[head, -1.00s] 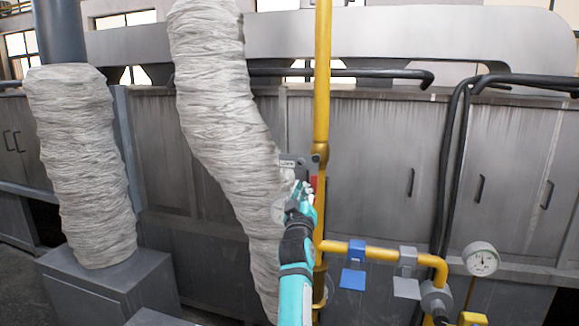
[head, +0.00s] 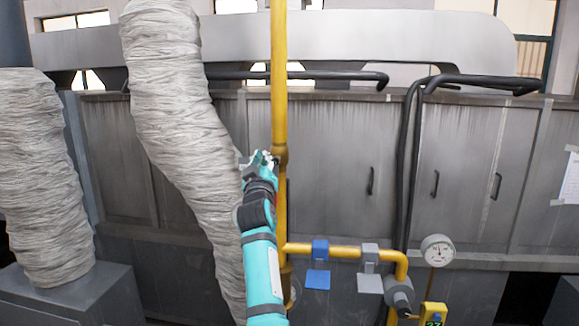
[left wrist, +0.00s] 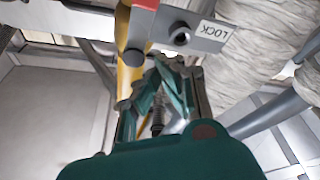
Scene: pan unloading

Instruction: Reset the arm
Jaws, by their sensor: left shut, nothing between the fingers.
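My left gripper (head: 262,157) is teal and grey and stands in front of the yellow vertical pipe (head: 279,80) in the head view. It is shut with nothing in it. In the left wrist view its fingers (left wrist: 172,70) are close together near the yellow pipe (left wrist: 128,60). A grey plate marked LOCK (left wrist: 205,33) with a red part is just beyond the fingers; I cannot tell whether they touch it. In the head view this plate is hidden behind my gripper. My right gripper is not in view.
Wrinkled grey ducts (head: 175,90) stand left of the pipe. Grey cabinets (head: 330,150) line the back.

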